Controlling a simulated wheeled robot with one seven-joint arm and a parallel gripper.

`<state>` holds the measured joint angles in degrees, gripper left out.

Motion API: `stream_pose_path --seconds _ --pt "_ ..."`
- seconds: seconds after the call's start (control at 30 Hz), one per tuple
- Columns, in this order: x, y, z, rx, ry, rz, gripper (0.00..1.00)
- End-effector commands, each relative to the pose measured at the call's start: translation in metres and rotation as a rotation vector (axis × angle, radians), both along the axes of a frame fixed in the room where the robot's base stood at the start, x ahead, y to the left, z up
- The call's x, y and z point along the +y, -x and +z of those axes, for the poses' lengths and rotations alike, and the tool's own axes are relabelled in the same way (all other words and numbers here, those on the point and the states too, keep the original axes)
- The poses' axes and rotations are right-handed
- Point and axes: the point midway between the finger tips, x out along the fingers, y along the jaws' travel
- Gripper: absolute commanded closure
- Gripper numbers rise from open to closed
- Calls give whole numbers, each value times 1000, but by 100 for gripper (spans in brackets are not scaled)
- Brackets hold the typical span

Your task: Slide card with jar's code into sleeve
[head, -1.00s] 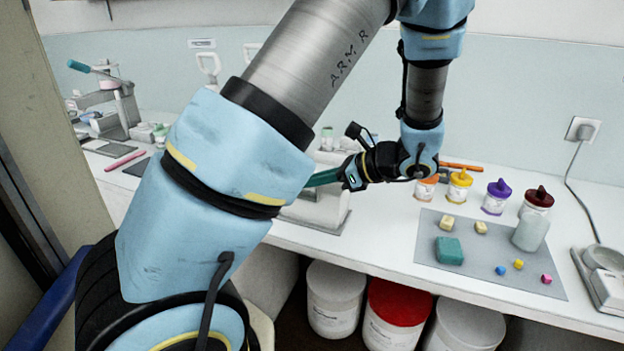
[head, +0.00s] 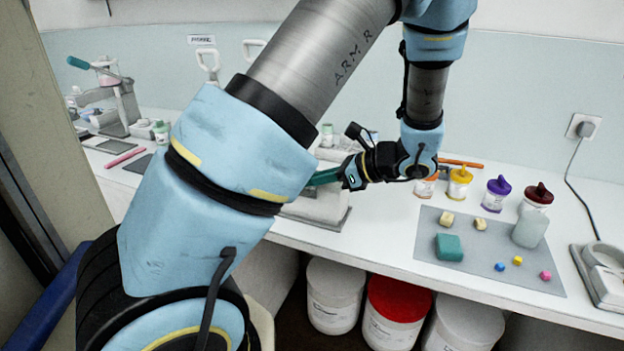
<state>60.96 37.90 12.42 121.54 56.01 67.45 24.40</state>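My gripper (head: 350,176) is at the end of my arm over the middle of the bench, its fingers pointing left. A green piece (head: 322,178) shows at its fingertips, partly hidden behind my forearm. I cannot tell whether the fingers are shut on it or whether it is a card. Labelled jars stand at the right: one with an orange lid (head: 426,186), one with a yellow lid (head: 459,183), one with a purple lid (head: 497,194) and one with a dark red lid (head: 536,198). Their codes are too small to read. No sleeve can be made out.
A grey mat (head: 440,268) holds a teal block (head: 449,247), a translucent bottle (head: 529,228) and small coloured pieces. A grey-white device (head: 318,208) stands below my gripper. A scale-like unit (head: 604,268) is at the right edge. Tubs (head: 397,303) stand under the bench (head: 380,240).

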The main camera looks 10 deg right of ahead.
Motion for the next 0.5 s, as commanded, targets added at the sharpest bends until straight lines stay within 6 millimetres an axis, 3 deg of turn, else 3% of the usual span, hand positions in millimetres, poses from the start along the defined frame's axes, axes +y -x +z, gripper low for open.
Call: stream_pose_path --seconds 0.07,0.33,0.5 --pt "0 0 0 0 0 0 87" --pt "0 0 0 0 0 0 57" --pt "0 0 0 0 0 0 57"
